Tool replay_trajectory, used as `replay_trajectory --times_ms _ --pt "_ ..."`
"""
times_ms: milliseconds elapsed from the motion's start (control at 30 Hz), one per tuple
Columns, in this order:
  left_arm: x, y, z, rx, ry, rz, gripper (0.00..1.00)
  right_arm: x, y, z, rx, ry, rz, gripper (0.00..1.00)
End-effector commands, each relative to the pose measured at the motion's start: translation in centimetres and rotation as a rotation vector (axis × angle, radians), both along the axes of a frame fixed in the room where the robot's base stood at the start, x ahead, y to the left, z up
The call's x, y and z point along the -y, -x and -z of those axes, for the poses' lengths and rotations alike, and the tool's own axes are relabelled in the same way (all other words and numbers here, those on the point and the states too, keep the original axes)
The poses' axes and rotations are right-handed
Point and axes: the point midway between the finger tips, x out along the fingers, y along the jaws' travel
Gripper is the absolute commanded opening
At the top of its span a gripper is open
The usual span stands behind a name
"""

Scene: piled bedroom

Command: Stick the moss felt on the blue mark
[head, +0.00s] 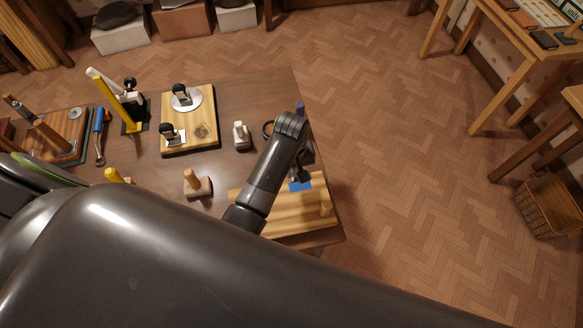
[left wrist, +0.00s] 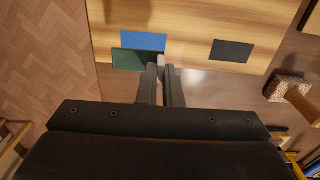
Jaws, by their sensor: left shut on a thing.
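The moss felt (left wrist: 133,60) is a flat dark green rectangle in the left wrist view, at the tips of my left gripper (left wrist: 161,68). My left gripper is shut on it near its right end. The blue mark (left wrist: 143,41) is a flat blue rectangle on the pale wooden board (left wrist: 195,20). The felt overlaps its lower part in this view; I cannot tell whether they touch. In the head view the blue mark (head: 301,186) shows just below my left gripper (head: 300,177), on the striped board (head: 270,213). The felt is not clear there. My right gripper is out of view.
A dark rectangle (left wrist: 232,51) lies on the board to the right of the blue mark. A wooden-handled block (head: 197,185), a small pale tool (head: 241,136) and a board with round fittings (head: 203,135) stand left of my arm. Floor is open right of the table.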

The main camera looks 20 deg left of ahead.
Motion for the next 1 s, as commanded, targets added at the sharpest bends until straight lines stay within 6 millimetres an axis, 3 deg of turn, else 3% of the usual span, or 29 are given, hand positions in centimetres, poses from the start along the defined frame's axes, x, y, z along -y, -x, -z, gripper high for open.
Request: replay_trajectory --times_ms 500,1000 --pt "0.0 0.0 4.2 -0.001 0.0 -0.001 0.0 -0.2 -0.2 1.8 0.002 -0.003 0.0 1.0" --pt "0.0 0.0 5.2 0.0 0.0 -0.001 0.0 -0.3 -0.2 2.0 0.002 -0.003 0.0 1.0"
